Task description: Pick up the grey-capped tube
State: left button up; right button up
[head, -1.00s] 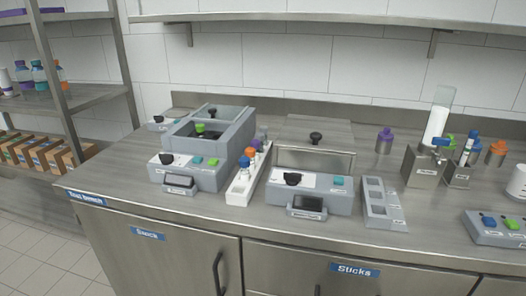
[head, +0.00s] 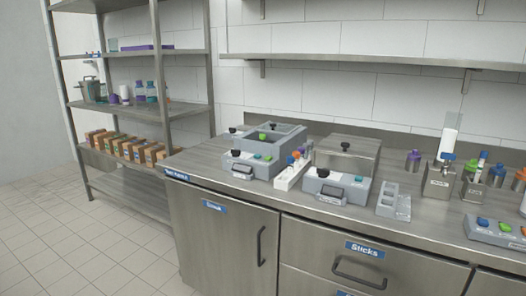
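No tube with a clearly grey cap can be made out in the head view. A white tube rack (head: 287,181) stands on the bench between two grey machines. It holds a few small capped tubes (head: 297,155); an orange cap and a blue cap show among them, and other caps are too small to tell. More capped tubes (head: 480,163) stand in a steel holder (head: 471,190) at the right. Neither of my grippers is in view.
A grey machine (head: 262,160) with a green knob stands left of the rack, another grey machine (head: 337,186) right of it. A grey slotted block (head: 393,202) sits further right. A steel shelf unit (head: 140,108) stands at the left. The floor (head: 90,240) in front is clear.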

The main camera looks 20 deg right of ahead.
aim_at(307, 146)
jog(key=u, duration=0.5)
jog(key=i, duration=1.05)
jog(key=z, duration=0.5)
jog(key=i, duration=0.85)
jog(key=z, duration=0.9)
